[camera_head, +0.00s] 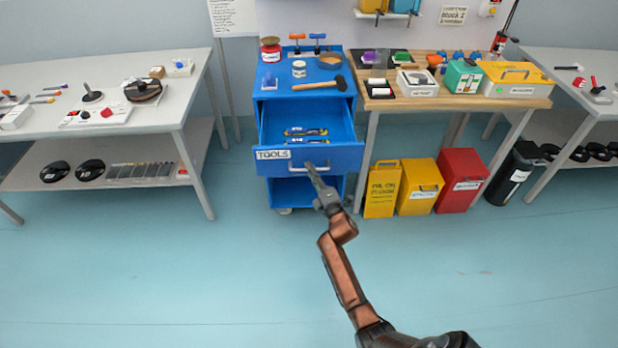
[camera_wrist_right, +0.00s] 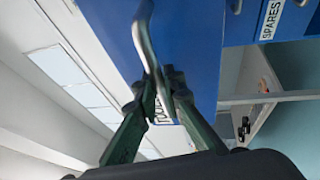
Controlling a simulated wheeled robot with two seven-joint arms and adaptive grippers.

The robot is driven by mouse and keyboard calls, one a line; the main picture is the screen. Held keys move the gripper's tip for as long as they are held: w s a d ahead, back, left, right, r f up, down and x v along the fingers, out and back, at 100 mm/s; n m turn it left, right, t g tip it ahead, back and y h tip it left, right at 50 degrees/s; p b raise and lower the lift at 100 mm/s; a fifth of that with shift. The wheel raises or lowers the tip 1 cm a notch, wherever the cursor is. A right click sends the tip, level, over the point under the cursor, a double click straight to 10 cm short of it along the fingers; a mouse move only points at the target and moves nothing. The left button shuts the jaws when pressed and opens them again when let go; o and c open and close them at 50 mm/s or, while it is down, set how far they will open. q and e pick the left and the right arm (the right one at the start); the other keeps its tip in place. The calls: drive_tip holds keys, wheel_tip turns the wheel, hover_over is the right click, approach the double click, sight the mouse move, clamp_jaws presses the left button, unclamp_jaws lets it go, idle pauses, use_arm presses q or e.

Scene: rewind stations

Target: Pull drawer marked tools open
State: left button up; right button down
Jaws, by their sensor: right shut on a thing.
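The blue drawer marked TOOLS (camera_head: 335,157) stands pulled out from the blue cabinet (camera_head: 270,95) in the head view. Some items with yellow and dark parts (camera_head: 306,132) lie inside it. My right gripper (camera_head: 312,170) is shut on the drawer's metal handle (camera_head: 297,168). In the right wrist view the fingers (camera_wrist_right: 165,95) close around the handle bar (camera_wrist_right: 146,40), against the blue drawer front (camera_wrist_right: 185,50). Part of the TOOLS label is hidden behind the fingers there. My left gripper is not in view.
A hammer (camera_head: 320,85) and several other items lie on the cabinet top. Yellow bins (camera_head: 420,187) and a red bin (camera_head: 462,180) stand right of the cabinet under a wooden bench (camera_head: 450,102). A white table (camera_head: 200,95) is at left. The floor in front is clear.

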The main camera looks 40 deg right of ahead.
drive_tip(key=shift+w+d, duration=0.1)
drive_tip(key=shift+w, duration=0.05)
drive_tip(key=c, duration=2)
unclamp_jaws()
drive_tip(key=v, duration=1.2)
drive_tip(key=shift+d, duration=0.1)
